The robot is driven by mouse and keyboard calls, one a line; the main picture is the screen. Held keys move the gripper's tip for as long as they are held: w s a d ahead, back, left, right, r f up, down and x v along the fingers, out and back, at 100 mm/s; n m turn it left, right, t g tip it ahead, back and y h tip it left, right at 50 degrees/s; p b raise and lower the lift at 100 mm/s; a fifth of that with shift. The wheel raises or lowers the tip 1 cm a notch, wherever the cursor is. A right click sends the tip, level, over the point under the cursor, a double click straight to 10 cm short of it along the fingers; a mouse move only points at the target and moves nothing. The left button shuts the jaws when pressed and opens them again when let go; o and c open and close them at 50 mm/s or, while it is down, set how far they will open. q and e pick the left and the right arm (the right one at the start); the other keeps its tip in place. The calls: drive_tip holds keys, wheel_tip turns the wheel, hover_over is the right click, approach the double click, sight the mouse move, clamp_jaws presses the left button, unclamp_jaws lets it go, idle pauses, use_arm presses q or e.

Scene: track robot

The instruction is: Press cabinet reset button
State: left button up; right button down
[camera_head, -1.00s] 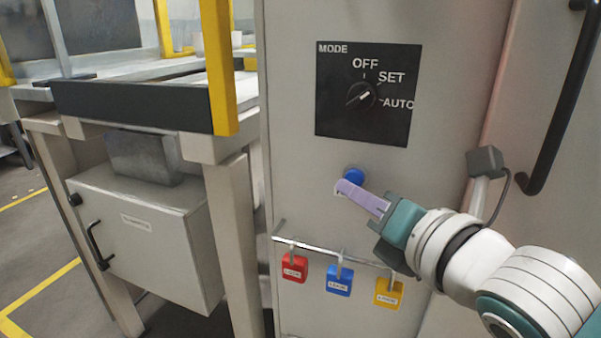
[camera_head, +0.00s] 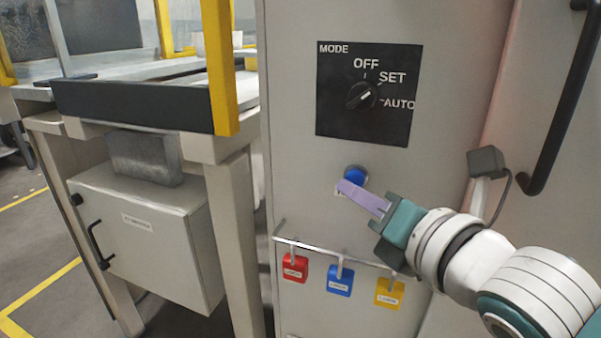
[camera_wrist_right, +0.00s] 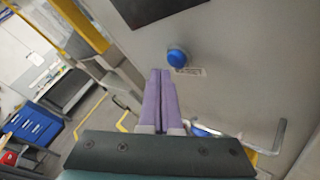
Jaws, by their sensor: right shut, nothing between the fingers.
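The blue round reset button (camera_head: 355,175) sits on the grey cabinet front (camera_head: 300,150), below the black mode selector plate (camera_head: 340,112). My right gripper (camera_head: 343,189) is shut and empty, its lilac fingers in front of the panel just below and left of the button in the head view. In the right wrist view the button (camera_wrist_right: 178,58) is beyond the closed fingertips (camera_wrist_right: 160,72), slightly to the right, with a gap visible in the picture. A small label lies beside the button there. My left gripper is not in view.
A rail (camera_head: 330,251) below the button carries red (camera_head: 295,268), blue (camera_head: 340,281) and yellow (camera_head: 389,293) padlocks, close under my right gripper. A black door handle (camera_head: 562,110) is at the right. A yellow-posted workbench (camera_head: 135,105) stands at the left.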

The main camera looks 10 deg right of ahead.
drive_tip(key=shift+w, duration=0.1)
drive_tip(key=shift+w+d, duration=0.25)
idle(0.6)
drive_tip(key=shift+w+d, duration=0.25)
drive_tip(key=shift+w, duration=0.15)
idle(0.4)
drive_tip(key=shift+s, duration=0.1)
drive_tip(key=shift+s+a+p, duration=0.3)
drive_tip(key=shift+s+a, duration=0.2)
drive_tip(key=shift+s, duration=0.15)
